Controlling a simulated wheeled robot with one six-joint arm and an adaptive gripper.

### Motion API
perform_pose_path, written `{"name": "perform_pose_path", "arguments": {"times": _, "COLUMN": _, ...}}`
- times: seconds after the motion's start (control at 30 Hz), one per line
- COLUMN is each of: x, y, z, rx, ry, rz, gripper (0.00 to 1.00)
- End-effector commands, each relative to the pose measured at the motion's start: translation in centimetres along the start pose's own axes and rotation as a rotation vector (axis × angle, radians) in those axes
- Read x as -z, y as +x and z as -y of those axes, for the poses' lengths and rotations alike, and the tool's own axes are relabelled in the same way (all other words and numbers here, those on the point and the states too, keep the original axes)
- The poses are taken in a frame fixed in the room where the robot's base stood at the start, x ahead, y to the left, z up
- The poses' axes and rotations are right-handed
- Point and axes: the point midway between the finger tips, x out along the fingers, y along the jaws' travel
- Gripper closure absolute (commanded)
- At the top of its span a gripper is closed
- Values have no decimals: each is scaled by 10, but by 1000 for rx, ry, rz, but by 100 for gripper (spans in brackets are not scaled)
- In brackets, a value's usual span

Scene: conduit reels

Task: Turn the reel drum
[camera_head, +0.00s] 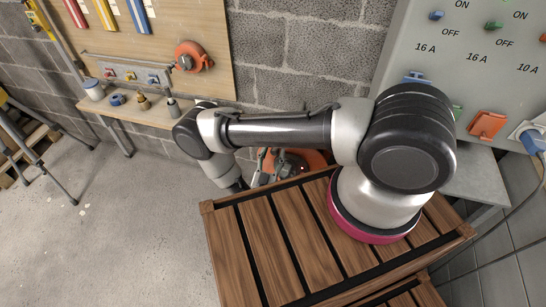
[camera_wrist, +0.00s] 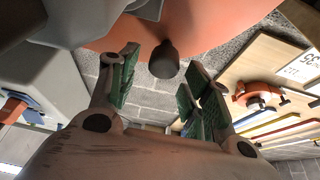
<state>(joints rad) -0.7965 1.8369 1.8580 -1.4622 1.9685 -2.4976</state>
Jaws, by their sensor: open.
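An orange reel drum (camera_head: 310,158) stands low behind the slatted wooden top in the head view, partly hidden by my arm. In the wrist view its orange face (camera_wrist: 220,22) fills the upper part, close up. A dark grey round knob (camera_wrist: 164,62) stands out from it. My gripper (camera_wrist: 158,88) is open, one finger on each side of the knob in the picture. I cannot tell whether the fingers touch it or how deep it sits between them. In the head view my gripper (camera_head: 263,166) is small and partly hidden beside the drum.
A second orange reel (camera_head: 192,57) hangs on the wooden wall board, above a shelf (camera_head: 150,115) with small items. A grey switch panel (camera_head: 430,50) stands at the right. Bare concrete floor (camera_head: 110,220) lies open at the left.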

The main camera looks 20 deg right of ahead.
Motion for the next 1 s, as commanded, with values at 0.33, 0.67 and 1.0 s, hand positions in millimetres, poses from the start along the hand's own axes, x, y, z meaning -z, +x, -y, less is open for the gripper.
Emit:
{"name": "perform_pose_path", "arguments": {"times": 0.33, "x": 63, "y": 26, "z": 3, "rx": 0, "ry": 1, "rz": 0, "gripper": 51}}
{"name": "perform_pose_path", "arguments": {"times": 0.67, "x": 79, "y": 32, "z": 3, "rx": 0, "ry": 0, "rz": 0, "gripper": 51}}
{"name": "perform_pose_path", "arguments": {"times": 1.0, "x": 79, "y": 33, "z": 4, "rx": -1, "ry": 2, "rz": 0, "gripper": 51}}
